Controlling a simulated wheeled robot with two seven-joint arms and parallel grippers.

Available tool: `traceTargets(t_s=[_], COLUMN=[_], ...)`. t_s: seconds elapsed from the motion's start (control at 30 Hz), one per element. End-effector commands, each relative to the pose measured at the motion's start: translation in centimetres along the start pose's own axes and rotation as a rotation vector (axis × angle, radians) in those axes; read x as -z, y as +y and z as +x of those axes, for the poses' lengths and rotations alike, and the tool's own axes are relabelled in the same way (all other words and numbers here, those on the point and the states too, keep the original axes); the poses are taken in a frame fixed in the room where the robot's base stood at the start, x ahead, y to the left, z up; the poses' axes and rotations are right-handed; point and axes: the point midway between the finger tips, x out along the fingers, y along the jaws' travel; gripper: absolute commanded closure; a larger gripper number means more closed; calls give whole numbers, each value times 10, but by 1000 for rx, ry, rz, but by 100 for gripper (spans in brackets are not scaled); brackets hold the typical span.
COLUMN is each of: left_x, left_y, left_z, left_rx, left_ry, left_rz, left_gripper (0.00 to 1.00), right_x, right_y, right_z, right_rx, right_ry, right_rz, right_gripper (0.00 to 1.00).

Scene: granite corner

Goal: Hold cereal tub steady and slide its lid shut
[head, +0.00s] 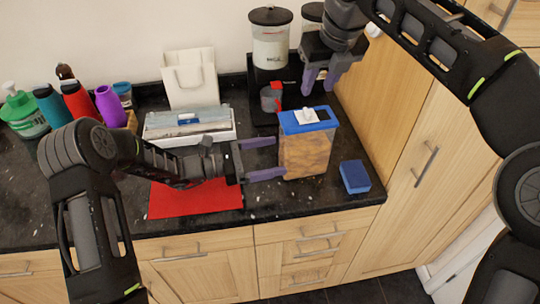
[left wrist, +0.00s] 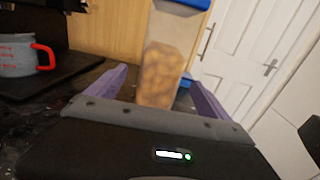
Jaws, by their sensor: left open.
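The cereal tub (head: 304,155) stands upright on the dark counter, clear-walled with tan cereal inside. Its blue lid (head: 290,127) has a white slider (head: 306,116) beside a dark opening at its right. My left gripper (head: 278,158) is open at the tub's left, fingers pointing toward it; I cannot tell whether they touch it. In the left wrist view the tub (left wrist: 163,70) shows between and beyond the two fingers (left wrist: 158,84), its top cut off. My right gripper (head: 319,87) is open and empty, pointing down above and behind the lid.
A blue block (head: 354,177) lies right of the tub near the counter edge. A coffee machine with a grey, red-handled mug (head: 270,100) stands behind. A red mat (head: 195,203) lies under my left arm; a white tray (head: 190,138) and several bottles stand further left.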

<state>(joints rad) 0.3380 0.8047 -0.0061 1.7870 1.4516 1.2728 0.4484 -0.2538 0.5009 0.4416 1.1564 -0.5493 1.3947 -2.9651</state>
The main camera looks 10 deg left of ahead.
Motion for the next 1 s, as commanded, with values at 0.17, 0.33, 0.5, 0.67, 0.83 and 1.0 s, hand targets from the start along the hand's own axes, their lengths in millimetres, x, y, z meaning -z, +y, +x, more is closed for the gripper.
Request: traceTargets(t_s=[0.17,0.33,0.5,0.67,0.83,1.0], left_x=[0,0,1,1,1,1], left_y=[0,0,-1,-1,0,-1], left_z=[0,3,18,42,65,77], left_rx=[0,1,4,4,2,2], left_ry=[2,3,4,4,5,5], left_rz=[2,4,5,6,6,5], left_gripper=[9,9,9,9,9,9], right_x=[0,0,0,0,0,0], right_y=[0,0,0,0,0,0], right_z=[0,0,0,0,0,0], right_rx=[0,0,0,0,0,0], right_ry=[0,0,0,0,0,0], right_rz=[0,0,0,0,0,0], right_gripper=[64,64,64,64,64,64])
